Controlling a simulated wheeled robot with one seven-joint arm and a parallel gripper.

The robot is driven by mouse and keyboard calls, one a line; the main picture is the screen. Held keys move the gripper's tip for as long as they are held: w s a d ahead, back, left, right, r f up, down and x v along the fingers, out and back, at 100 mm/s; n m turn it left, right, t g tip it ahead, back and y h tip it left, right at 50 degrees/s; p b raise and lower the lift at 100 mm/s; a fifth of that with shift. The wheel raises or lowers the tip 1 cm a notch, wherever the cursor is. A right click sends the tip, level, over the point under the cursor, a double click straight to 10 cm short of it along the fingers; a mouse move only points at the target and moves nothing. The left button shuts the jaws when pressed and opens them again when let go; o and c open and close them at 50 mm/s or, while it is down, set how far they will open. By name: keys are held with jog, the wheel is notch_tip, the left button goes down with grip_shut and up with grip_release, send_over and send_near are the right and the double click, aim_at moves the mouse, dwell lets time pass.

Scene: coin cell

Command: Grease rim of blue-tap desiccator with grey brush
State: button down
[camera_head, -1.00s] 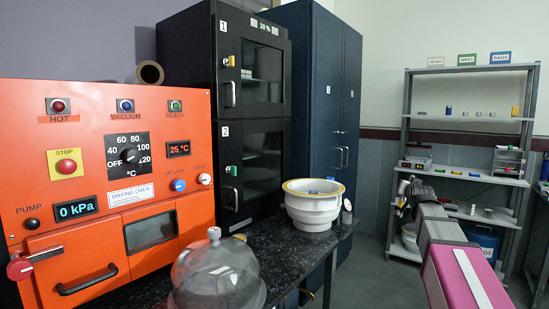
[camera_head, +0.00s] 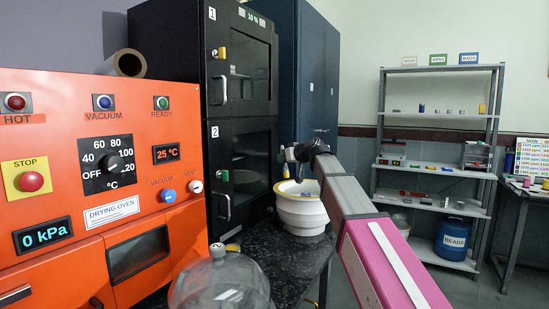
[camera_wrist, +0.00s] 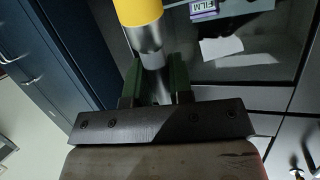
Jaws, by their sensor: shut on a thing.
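A white bowl-shaped desiccator base (camera_head: 306,218) with a yellowish rim stands on the dark speckled bench. A clear glass dome with a knob (camera_head: 220,288) sits at the bench's near end. No blue tap on the desiccator can be made out. My gripper (camera_head: 291,154) is raised above the bowl, before the black cabinet. In the wrist view my gripper's green fingers (camera_wrist: 156,82) are shut on a grey cylindrical piece with a yellow end (camera_wrist: 139,12), likely the brush. Its bristles cannot be made out, and the yellow end is cut off by the frame's top.
The orange drying oven (camera_head: 90,190) fills the left. The black cabinet (camera_head: 245,50) and a dark blue cabinet (camera_head: 318,60) stand behind the bench. A grey shelf rack (camera_head: 440,125) and a blue drum (camera_head: 453,240) are at right. A FILM box (camera_wrist: 203,9) shows in the wrist view.

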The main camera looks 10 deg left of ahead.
jog(key=a, duration=0.2)
send_over(280, 192)
jog(key=shift+n, duration=0.3)
jog(key=shift+s+f, duration=0.15)
jog(key=shift+f, duration=2.55)
jog(key=shift+f, duration=0.65)
notch_tip(280, 192, up, 7)
dwell(1.0)
dwell(0.7)
